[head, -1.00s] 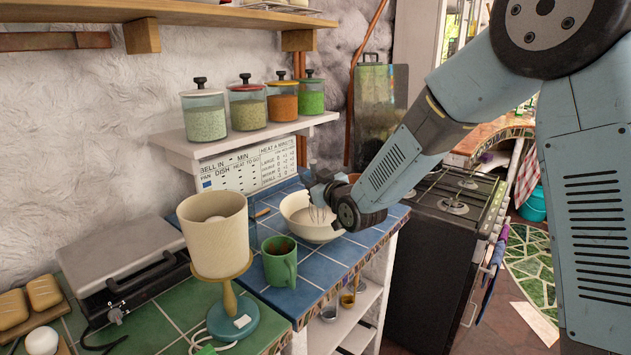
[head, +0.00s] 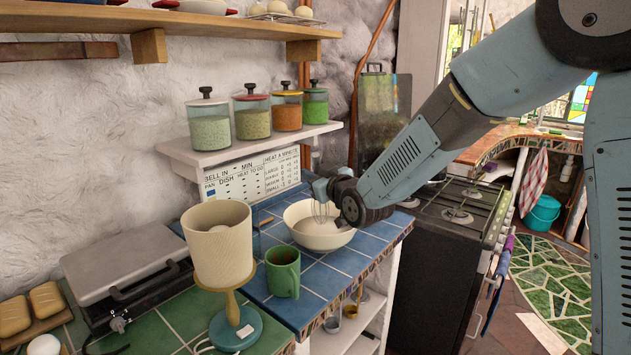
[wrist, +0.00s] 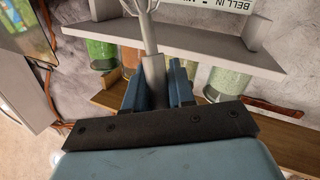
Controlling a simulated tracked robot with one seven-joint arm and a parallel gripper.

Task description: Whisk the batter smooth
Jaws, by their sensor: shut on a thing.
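My gripper (head: 328,188) is shut on the handle of a wire whisk (head: 321,212), above the cream bowl (head: 303,237). The whisk's wire loops hang down over the bowl; I cannot tell whether their tips touch the batter. The batter inside is pale and hard to tell from the bowl, and my wrist hides the bowl's right side. In the wrist view, the whisk (wrist: 152,72) stands between the blue fingers of my gripper (wrist: 158,88), its wires cut off at the top edge.
A green mug (head: 282,272) and a lamp with a cream shade (head: 218,245) stand left of the bowl on the tiled counter (head: 345,262). A shelf (head: 250,148) with several glass jars hangs behind. A black stove (head: 430,265) stands to the right.

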